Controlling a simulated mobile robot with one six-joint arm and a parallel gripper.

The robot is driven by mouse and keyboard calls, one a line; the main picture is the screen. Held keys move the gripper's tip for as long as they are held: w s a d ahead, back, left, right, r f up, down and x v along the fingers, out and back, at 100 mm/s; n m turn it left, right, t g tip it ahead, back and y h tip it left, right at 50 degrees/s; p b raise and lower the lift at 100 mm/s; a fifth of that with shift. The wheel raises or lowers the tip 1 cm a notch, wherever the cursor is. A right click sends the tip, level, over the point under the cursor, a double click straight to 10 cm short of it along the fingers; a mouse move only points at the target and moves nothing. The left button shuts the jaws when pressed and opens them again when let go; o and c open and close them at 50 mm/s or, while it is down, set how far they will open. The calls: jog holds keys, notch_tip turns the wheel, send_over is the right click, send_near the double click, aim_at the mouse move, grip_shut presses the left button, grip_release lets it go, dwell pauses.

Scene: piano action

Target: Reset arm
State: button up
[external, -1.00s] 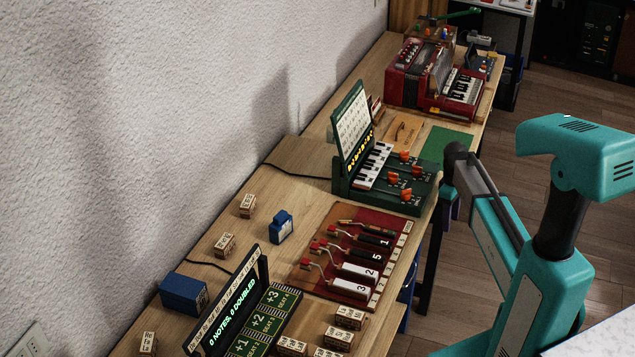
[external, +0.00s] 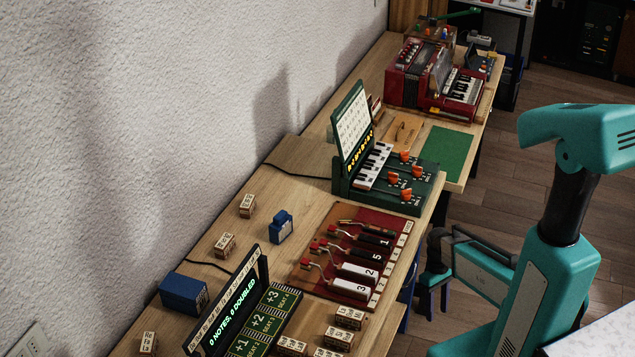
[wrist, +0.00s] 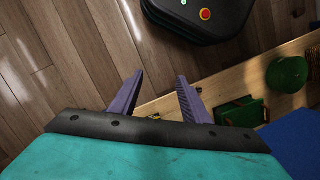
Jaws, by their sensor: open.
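My gripper (external: 433,300) hangs low beside the bench's right edge in the external view, off the bench top. Its dark blue fingers point down, below the folded teal forearm. In the wrist view my gripper (wrist: 160,77) has its two purple fingers spread apart, with nothing between them. Wood floor shows past the fingertips, and a wooden strip crosses behind them. My teal upper arm stands upright at the right of the external view.
The bench (external: 290,165) runs along the wall. It carries a red board with numbered levers (external: 352,262), a green keyboard unit (external: 385,180), a score display (external: 232,305), wooden blocks and a red accordion (external: 425,80). The floor (external: 500,205) right of the bench is clear.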

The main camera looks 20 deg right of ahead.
jog(key=s+a+f+m+g+p, duration=0.1)
jog(key=s+a+f, duration=0.1)
jog(key=s, duration=0.8)
jog(key=s+a+f+m+g+p, duration=0.1)
jog(key=s+a+f+m, duration=0.1)
jog(key=s+a, duration=0.3)
jog(key=s+f, duration=0.1)
jog(key=s, duration=0.3)
jog(key=shift+s+a, duration=0.2)
jog(key=shift+s, duration=0.15)
